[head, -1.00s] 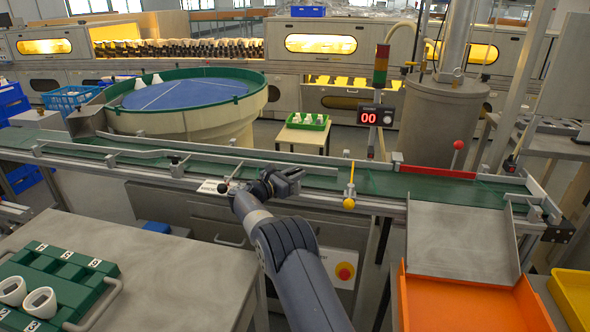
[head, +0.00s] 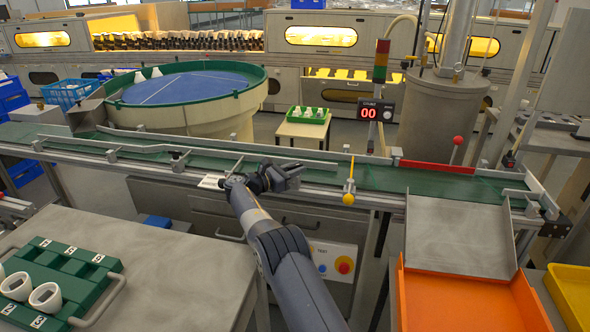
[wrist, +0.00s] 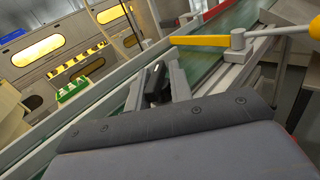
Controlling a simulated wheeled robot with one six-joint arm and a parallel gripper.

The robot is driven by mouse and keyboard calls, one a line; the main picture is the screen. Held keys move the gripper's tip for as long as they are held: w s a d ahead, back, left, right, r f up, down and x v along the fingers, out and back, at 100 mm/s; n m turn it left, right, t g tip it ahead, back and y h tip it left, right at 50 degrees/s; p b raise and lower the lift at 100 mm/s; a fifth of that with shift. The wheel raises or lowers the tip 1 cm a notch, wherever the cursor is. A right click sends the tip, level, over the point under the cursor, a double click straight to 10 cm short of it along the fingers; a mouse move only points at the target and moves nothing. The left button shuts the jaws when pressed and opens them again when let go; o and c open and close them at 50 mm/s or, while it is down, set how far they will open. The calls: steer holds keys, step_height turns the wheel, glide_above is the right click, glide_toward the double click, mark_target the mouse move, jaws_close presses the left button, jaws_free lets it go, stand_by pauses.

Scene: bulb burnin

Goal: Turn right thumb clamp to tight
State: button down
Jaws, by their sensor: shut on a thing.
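My gripper (head: 289,177) is at the near guide rail of the green conveyor, left of the yellow lever. In the wrist view its grey fingers (wrist: 157,86) are closed around a small dark piece, which I take to be the right thumb clamp (wrist: 154,80). In the head view the gripper hides that clamp. How far the clamp is turned cannot be read.
The yellow lever (head: 349,178) stands close right of my gripper, and also shows in the wrist view (wrist: 201,40). A red-knobbed lever (head: 457,141) stands farther right. A green tray (head: 58,272) with white cups lies on the near-left table. An orange chute (head: 465,300) is at front right.

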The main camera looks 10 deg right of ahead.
steer(key=c, duration=1.3)
jaws_free()
steer(key=v, duration=1)
steer(key=shift+s+a+p, duration=0.2)
steer(key=shift+a+p, duration=0.15)
steer(key=shift+o, duration=0.3)
